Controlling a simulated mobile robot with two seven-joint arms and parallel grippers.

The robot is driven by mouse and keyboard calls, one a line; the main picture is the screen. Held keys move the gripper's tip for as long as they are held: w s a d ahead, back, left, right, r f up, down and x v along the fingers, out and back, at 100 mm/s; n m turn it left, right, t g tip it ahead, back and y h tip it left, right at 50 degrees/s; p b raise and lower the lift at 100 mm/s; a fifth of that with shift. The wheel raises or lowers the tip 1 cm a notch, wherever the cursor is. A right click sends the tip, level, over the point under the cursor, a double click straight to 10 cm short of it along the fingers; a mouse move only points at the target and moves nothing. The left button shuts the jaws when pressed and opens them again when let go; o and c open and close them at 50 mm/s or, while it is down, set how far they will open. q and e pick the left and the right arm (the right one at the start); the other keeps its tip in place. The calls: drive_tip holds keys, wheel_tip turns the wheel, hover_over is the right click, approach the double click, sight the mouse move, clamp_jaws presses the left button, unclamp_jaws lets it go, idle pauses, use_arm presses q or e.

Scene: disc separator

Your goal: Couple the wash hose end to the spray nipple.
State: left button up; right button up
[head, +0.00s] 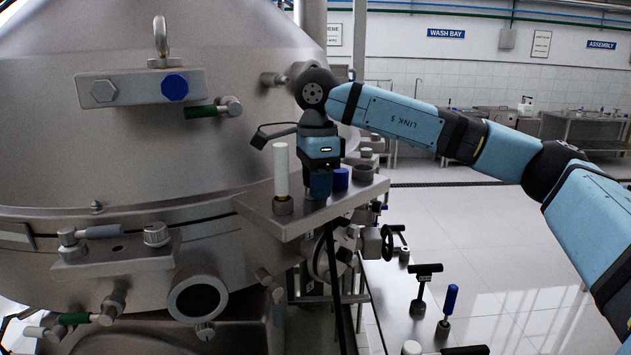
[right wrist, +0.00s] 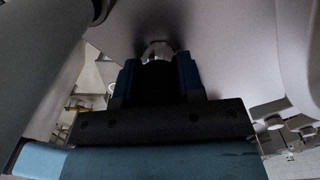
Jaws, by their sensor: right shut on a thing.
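My right gripper (head: 320,186) points down at the small metal shelf on the machine's side, its blue fingers close to the shelf top. In the right wrist view its two blue fingers (right wrist: 158,78) are closed around a dark piece with a shiny metal tip (right wrist: 157,49), which looks like the wash hose end. In the head view the fingers hide the held piece. A black strip, perhaps the hose, hangs below the shelf (head: 337,275). A short metal stub (head: 271,79) sticks out of the machine wall beside my right arm; I cannot tell if it is the spray nipple. My left gripper is not in view.
A white upright cylinder (head: 281,170) stands on the shelf (head: 290,226) left of the gripper, and a blue cap (head: 341,179) right of it. The big steel separator (head: 130,160) fills the left. A lower bench (head: 393,310) holds handled tools. Floor at right is clear.

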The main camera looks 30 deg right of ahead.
drive_tip(key=shift+r+p, duration=2.1)
drive_tip(key=shift+r, duration=1.55)
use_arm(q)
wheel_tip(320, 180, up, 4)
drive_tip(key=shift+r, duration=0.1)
use_arm(e)
drive_tip(key=shift+f, duration=0.1)
